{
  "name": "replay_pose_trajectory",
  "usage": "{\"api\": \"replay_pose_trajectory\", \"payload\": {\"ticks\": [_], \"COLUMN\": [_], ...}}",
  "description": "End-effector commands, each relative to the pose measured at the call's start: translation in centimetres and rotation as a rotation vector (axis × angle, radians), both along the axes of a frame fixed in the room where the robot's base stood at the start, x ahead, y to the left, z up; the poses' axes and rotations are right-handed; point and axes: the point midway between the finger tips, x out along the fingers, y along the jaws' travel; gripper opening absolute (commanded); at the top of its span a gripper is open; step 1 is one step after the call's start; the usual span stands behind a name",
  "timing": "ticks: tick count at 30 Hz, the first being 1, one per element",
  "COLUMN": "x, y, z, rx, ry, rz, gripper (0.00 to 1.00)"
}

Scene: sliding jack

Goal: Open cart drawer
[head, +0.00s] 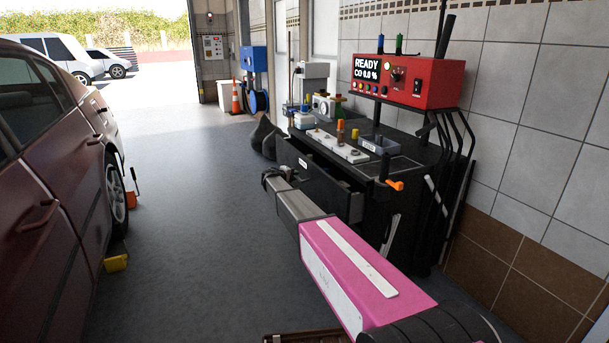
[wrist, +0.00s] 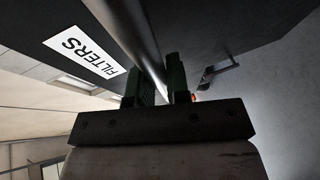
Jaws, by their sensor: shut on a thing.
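The black cart (head: 405,205) stands along the right wall. One of its drawers (head: 320,168) is partly out, with a dark gap between its front panel and the worktop. In the wrist view, the drawer front carries a white "FILTERS" label (wrist: 84,58) and a grey bar handle (wrist: 138,38). My gripper (wrist: 165,84) is shut on this handle, with a dark green finger on each side of the bar. In the head view my gripper (head: 273,178) is at the drawer front, and the handle is mostly hidden there.
A red analyser box (head: 405,80) and small tools stand above and on the cart. A dark red car (head: 50,190) is on the left, with a yellow chock (head: 116,263) near its wheel. The grey floor (head: 195,190) between car and cart is clear.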

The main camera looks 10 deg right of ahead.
Motion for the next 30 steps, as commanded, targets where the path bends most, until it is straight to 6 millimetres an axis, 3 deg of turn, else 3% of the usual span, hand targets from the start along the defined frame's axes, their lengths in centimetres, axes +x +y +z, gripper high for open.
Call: {"api": "replay_pose_trajectory", "payload": {"ticks": [1, 9, 18, 24, 30], "x": [-0.6, -2.9, -5.0, -5.9, -6.4], "y": [1.6, 8.8, 15.5, 18.3, 19.6], "z": [0.0, -0.1, -0.1, -0.1, 0.0], "rx": [0.002, 0.002, 0.001, 0.001, 0.001], "ry": [0.001, 0.001, 0.0, 0.0, 0.001], "rz": [0.003, 0.003, 0.002, 0.001, 0.0], "gripper": [0.0, 0.0, 0.0, 0.0, 0.0]}}
